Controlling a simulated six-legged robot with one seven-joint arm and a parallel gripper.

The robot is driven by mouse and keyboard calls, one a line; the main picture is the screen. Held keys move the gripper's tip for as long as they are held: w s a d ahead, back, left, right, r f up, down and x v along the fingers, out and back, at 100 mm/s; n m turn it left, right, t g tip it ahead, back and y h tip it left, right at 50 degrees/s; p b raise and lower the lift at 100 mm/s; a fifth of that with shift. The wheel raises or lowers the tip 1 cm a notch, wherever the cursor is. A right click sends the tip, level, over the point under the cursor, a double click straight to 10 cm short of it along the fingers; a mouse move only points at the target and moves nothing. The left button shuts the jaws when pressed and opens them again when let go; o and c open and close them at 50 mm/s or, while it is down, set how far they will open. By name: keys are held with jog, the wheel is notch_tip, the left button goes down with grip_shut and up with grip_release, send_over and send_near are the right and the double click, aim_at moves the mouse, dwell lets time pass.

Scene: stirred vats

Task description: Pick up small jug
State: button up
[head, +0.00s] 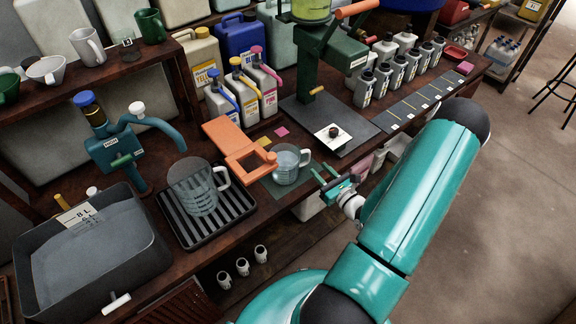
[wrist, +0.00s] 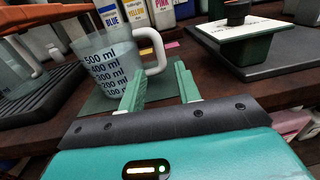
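The small jug (head: 286,165) is clear with a white handle and stands upright on a dark green mat (head: 268,184) near the bench's front edge. In the wrist view the small jug (wrist: 106,65) shows dark millilitre marks up to 500, and its handle is on the right. My gripper (head: 329,180) is just right of and in front of the jug. In the wrist view my gripper (wrist: 160,85) has its two green fingers spread with nothing between them. The handle is beyond the fingers; I see no contact. The left finger covers part of the jug's lower right.
A larger jug (head: 190,186) stands on a slatted drip tray (head: 230,218) to the left. An orange stand (head: 225,137) is close behind the small jug. A green press-like machine (head: 323,70) is behind right, with its dark base plate (head: 350,143).

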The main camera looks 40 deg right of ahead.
aim_at(308, 161)
jog(key=w, duration=0.7)
jog(key=shift+w+d, duration=0.25)
grip_shut()
